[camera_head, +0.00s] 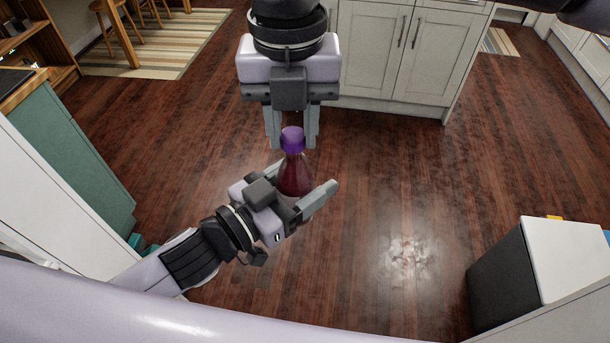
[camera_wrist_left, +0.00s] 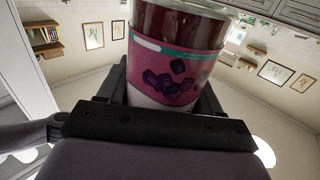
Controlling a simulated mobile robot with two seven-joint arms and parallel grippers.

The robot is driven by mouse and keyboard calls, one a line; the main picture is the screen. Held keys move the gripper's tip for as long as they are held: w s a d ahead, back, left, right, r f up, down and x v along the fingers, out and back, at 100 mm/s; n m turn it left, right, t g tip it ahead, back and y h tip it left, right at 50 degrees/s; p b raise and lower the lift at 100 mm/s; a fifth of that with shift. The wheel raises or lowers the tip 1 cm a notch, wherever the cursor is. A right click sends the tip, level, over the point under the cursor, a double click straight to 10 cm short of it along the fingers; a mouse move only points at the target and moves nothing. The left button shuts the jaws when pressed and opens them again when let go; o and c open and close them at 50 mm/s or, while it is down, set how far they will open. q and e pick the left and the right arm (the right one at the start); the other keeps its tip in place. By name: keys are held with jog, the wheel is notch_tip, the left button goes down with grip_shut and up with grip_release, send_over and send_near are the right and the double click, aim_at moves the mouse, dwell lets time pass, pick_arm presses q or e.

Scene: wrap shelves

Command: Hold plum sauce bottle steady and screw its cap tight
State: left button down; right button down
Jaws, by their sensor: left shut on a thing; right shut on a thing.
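The plum sauce bottle (camera_head: 294,177) is dark red and stands roughly upright in mid-air in the head view. Its purple cap (camera_head: 292,138) sits on top. My left gripper (camera_head: 303,196) is shut on the bottle's body from below left. In the left wrist view the bottle (camera_wrist_left: 178,62) fills the space between the fingers, and its label shows dark plums. My right gripper (camera_head: 292,136) points down from above, with its two fingers on either side of the cap, shut on it. How tightly the cap sits on the neck cannot be told.
White cabinets (camera_head: 412,50) stand behind. A teal cabinet side (camera_head: 75,150) is at the left, and a striped rug (camera_head: 160,48) lies at the back left. A dark box with a white top (camera_head: 560,250) is at the lower right. The wooden floor (camera_head: 400,180) between is clear.

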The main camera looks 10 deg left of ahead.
jog(key=m, duration=1)
jog(key=shift+m, duration=0.3)
jog(key=c, duration=0.8)
grip_release()
jog(key=shift+r, duration=2.25)
jog(key=shift+c, duration=0.3)
